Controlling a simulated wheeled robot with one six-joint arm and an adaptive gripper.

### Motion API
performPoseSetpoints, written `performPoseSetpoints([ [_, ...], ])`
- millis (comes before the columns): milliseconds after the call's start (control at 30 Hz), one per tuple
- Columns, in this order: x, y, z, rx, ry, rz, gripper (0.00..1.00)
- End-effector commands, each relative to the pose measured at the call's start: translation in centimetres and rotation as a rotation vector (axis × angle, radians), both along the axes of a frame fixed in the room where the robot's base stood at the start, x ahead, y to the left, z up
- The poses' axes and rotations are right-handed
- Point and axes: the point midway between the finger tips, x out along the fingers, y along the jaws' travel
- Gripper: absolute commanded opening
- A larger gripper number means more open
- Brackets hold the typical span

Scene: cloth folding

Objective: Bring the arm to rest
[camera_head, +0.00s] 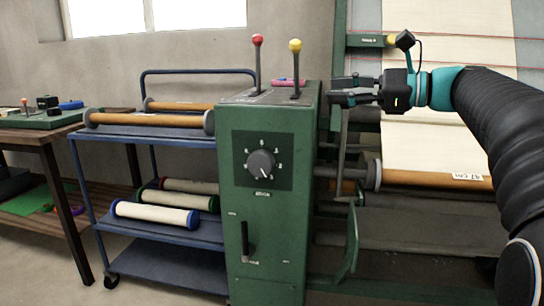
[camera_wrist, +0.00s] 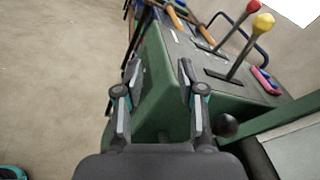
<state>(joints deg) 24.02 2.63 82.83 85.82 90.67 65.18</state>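My gripper (camera_head: 335,91) is at the right in the head view, raised in front of the cloth machine and pointing left toward the top of the green control cabinet (camera_head: 230,215). In the wrist view its two fingers (camera_wrist: 157,75) stand apart with nothing held between them. The green cabinet (camera_wrist: 158,100) shows behind and between the fingers; whether they touch it cannot be told. The cream cloth (camera_head: 420,90) hangs on the machine behind my arm, which covers part of it.
A red-knobbed lever (camera_head: 257,65) and a yellow-knobbed lever (camera_head: 295,70) stand on the cabinet, with a pink-handled item (camera_head: 288,81) there. A blue cart (camera_head: 150,137) with rolls stands left, beside a wooden table (camera_head: 45,130). A cloth roller (camera_head: 430,178) lies below my arm.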

Motion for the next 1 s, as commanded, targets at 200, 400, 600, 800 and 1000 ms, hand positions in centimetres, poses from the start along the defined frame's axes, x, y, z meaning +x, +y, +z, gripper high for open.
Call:
performPoseSetpoints([
  [200, -2.5, 2.9, -4.2, -0.219, -0.042, -0.016, 0.39],
  [400, -7.5, 5.0, -11.4, -0.58, -0.142, 0.021, 0.39],
  [600, -14.5, 4.3, -20.0, -1.038, -0.325, 0.173, 0.39],
  [800, -20.9, 1.3, -27.3, -1.464, -0.563, 0.435, 0.39],
  [1000, -24.5, -1.5, -31.5, -1.739, -0.764, 0.685, 0.39],
])
